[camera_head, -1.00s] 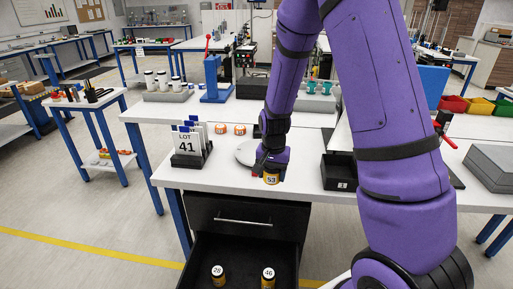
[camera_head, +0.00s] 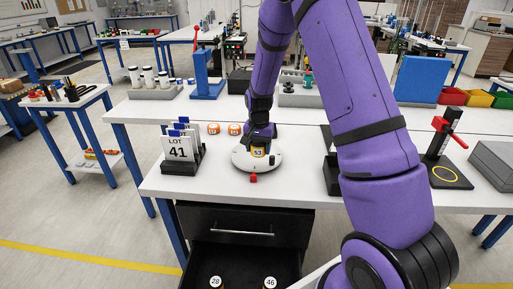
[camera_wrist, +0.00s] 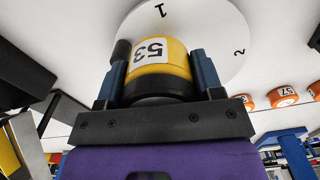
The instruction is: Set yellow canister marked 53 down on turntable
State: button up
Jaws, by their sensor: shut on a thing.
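The yellow canister marked 53 (camera_head: 258,152) is between the fingers of my gripper (camera_head: 259,141), over the white round turntable (camera_head: 240,160). In the wrist view the canister (camera_wrist: 158,58) has a black band at its lower part and a white label, with my gripper's blue fingers (camera_wrist: 158,82) on both sides of it. The turntable (camera_wrist: 215,25) shows the numbers 1 and 2 behind the canister. I cannot tell whether the canister touches the turntable.
The open drawer (camera_head: 240,262) below holds canisters marked 28 (camera_head: 215,282) and 46 (camera_head: 270,282).

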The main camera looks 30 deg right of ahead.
jog(key=w, duration=0.2)
jog(key=w+d, duration=0.2)
jog(key=w, duration=0.1)
jog(key=shift+w+d+f, duration=0.15)
jog(key=shift+w+f, duration=0.15)
jog(key=shift+f, duration=1.75)
jog(key=o, duration=1)
jog(key=shift+f, duration=0.1)
